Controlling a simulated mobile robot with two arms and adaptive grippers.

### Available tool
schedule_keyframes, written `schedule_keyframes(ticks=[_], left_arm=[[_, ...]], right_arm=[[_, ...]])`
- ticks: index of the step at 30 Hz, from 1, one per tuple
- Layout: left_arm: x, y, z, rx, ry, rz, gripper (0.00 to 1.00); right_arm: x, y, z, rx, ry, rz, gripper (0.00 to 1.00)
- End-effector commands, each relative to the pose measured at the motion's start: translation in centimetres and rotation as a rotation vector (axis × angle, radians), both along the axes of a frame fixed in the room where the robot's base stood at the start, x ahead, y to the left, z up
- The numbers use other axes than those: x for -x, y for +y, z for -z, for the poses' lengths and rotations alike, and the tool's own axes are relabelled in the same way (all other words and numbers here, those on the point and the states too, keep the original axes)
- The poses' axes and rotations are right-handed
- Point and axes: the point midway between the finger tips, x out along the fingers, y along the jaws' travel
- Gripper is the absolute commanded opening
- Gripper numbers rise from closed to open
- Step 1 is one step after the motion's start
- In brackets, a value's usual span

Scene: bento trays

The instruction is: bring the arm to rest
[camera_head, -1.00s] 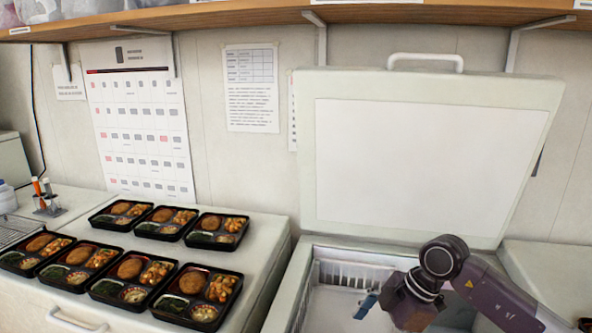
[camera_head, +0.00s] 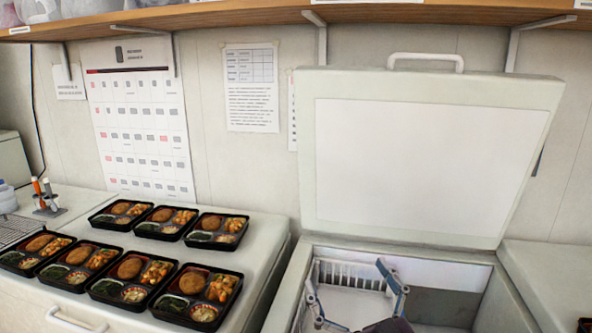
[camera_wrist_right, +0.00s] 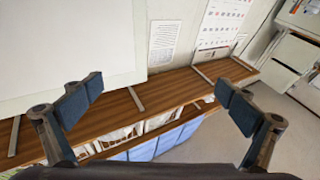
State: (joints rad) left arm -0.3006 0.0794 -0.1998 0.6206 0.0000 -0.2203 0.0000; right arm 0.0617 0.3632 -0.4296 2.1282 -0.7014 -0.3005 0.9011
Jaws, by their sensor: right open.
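In the right wrist view the open fingers (camera_wrist_right: 158,92) stand apart at left and right, with the wall and wooden shelf beyond. The rest of the right arm is mostly below the head picture. My left gripper is in neither view.
The freezer lid (camera_head: 425,165) stands raised behind the opening. Several filled bento trays (camera_head: 222,241) lie on the white counter (camera_head: 262,240) at left. A wooden shelf (camera_head: 250,14) runs along the top.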

Motion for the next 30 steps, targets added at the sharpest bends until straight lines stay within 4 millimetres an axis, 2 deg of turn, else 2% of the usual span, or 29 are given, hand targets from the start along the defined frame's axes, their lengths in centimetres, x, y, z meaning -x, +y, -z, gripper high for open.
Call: schedule_keyframes(ticks=[1,5,6,8,9,12,15,18,25,30], left_arm=[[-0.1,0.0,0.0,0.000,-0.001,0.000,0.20],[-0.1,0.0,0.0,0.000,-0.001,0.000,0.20],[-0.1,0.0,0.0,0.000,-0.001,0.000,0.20],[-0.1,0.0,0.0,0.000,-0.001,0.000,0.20],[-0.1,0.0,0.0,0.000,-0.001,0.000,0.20],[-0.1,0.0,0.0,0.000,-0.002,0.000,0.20],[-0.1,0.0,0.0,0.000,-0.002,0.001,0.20],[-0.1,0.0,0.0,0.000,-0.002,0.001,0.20],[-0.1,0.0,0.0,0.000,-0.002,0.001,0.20],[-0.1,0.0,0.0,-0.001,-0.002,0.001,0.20]], right_arm=[[0.2,-2.1,2.5,-0.016,0.093,0.082,1.00],[2.1,-7.0,9.9,-0.003,0.359,0.260,1.00],[3.2,-8.2,12.5,0.010,0.452,0.301,1.00],[5.5,-9.7,16.3,0.037,0.596,0.347,1.00],[7.3,-10.5,18.6,0.058,0.690,0.369,1.00],[12.2,-11.5,23.7,0.116,0.913,0.386,1.00],[17.0,-11.8,27.3,0.170,1.096,0.366,1.00],[21.4,-11.7,29.6,0.217,1.244,0.330,1.00],[30.6,-10.9,32.5,0.310,1.515,0.204,1.00],[29.5,-10.7,36.8,0.319,1.532,0.200,1.00]])
